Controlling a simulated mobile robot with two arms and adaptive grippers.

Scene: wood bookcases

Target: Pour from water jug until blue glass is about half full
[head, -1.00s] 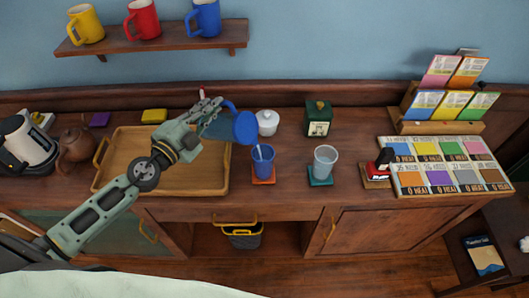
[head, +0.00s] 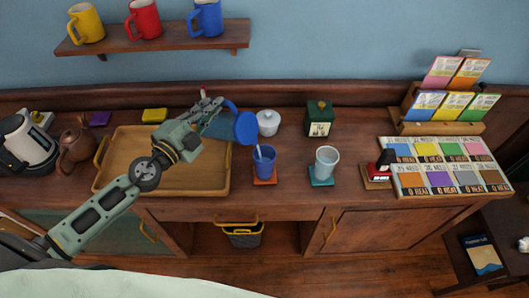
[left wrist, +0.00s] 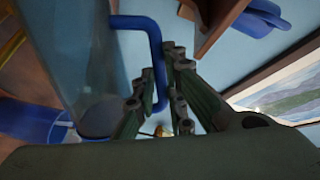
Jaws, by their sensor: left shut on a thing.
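The water jug (head: 218,126) has a clear bluish body and a blue lid (head: 245,127). It is tilted, with its lid end to the right, above and left of the blue glass (head: 263,163). My left gripper (head: 211,104) is shut on the jug's blue handle; the handle (left wrist: 155,55) also shows between the fingers in the left wrist view. The blue glass stands upright on an orange coaster (head: 264,181). A thin pale streak, which looks like water, runs from below the lid into the glass. The water level inside cannot be made out. My right gripper is not in view.
A clear glass (head: 326,162) stands on a teal coaster right of the blue glass. A white lidded bowl (head: 268,122) stands behind. A wooden tray (head: 215,185) lies under the arm. A green box (head: 319,118) stands at the back.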

